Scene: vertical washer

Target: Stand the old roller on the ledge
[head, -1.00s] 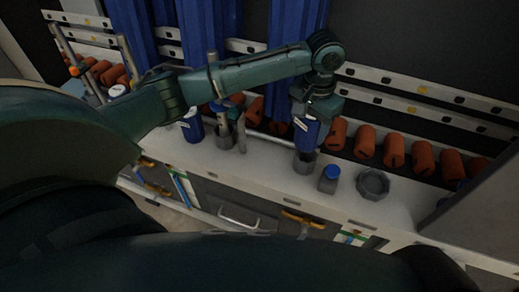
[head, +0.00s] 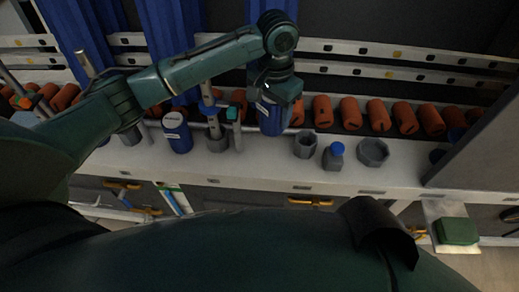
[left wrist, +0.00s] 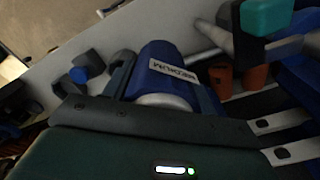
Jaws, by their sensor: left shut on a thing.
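My left gripper (head: 274,98) is shut on a blue roller (head: 270,122) with a white label, held roughly upright. In the left wrist view this roller (left wrist: 165,72) lies between the fingers and its label reads MEDIUM. It is over the back part of the white ledge (head: 255,172), left of a grey cup-like holder (head: 305,145) that looks empty. I cannot tell whether its base touches the ledge. A second blue roller (head: 177,132) stands on the ledge further left. Nothing visible marks which roller is old. My right gripper is out of view.
A post fixture (head: 216,139) stands between the rollers. Orange cylinders (head: 350,113) line the back. The ledge front below the held roller is clear.

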